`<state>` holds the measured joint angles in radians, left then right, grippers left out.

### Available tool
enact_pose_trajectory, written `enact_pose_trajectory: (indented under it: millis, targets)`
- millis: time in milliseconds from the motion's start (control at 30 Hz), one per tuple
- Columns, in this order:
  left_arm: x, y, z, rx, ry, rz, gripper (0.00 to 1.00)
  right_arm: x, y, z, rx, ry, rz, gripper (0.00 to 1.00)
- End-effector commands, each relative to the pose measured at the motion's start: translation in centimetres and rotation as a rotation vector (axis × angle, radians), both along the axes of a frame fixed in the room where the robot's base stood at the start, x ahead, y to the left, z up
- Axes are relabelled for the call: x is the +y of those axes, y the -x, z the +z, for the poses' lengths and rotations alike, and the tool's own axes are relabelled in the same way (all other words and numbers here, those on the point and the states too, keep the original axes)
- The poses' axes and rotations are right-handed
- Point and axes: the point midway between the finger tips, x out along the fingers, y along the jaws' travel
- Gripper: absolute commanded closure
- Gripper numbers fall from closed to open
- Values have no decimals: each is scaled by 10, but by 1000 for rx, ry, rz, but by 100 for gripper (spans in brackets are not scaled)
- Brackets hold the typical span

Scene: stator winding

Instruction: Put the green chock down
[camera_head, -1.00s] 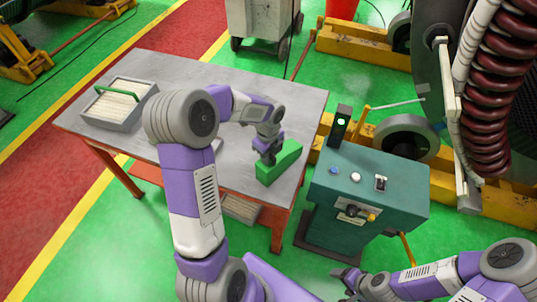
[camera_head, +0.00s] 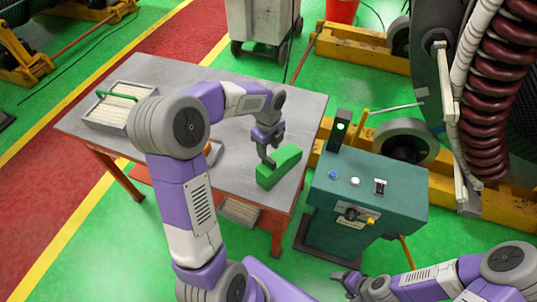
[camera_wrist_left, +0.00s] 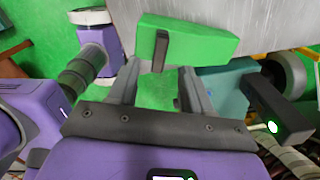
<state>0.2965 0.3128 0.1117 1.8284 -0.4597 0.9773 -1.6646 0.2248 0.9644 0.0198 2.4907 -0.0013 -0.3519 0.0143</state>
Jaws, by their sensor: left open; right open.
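The green chock (camera_head: 282,168) lies on the grey table (camera_head: 235,175) near its front right corner. It also shows in the left wrist view (camera_wrist_left: 205,40), with a dark upright bar (camera_wrist_left: 161,50) on its near side. My left gripper (camera_head: 270,156) is above the chock's left end, pointing down. In the left wrist view its two fingers (camera_wrist_left: 159,78) are apart with nothing between them, and the chock lies beyond their tips. My right gripper (camera_head: 347,281) is low at the bottom of the head view, away from the table, and holds nothing that I can see.
A grey tray with a green handle (camera_head: 118,96) stands at the table's far left. A teal control box (camera_head: 370,195) with a lit green lamp post (camera_head: 340,128) stands just right of the table. A large machine with dark red coils (camera_head: 490,110) is at the far right.

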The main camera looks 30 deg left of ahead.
Motion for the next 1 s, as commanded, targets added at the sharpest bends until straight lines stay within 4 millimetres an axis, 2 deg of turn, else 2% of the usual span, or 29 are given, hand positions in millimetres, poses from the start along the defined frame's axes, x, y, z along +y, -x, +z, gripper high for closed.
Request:
enact_pose_trajectory:
  millis: [33, 100, 300, 1000]
  targets:
    - [0, -1, 13, -4, 0, 0, 51, 0, 0, 3, 0, 0, 0, 26]
    - [0, 0, 26, -4, 1, -1, 51, 0, 0, 4, 0, 0, 0, 26]
    - [0, 0, 48, -1, 0, 0, 51, 0, 0, 7, 0, 0, 0, 26]
    - [0, 0, 52, 1, 1, 0, 51, 0, 0, 7, 0, 0, 0, 26]
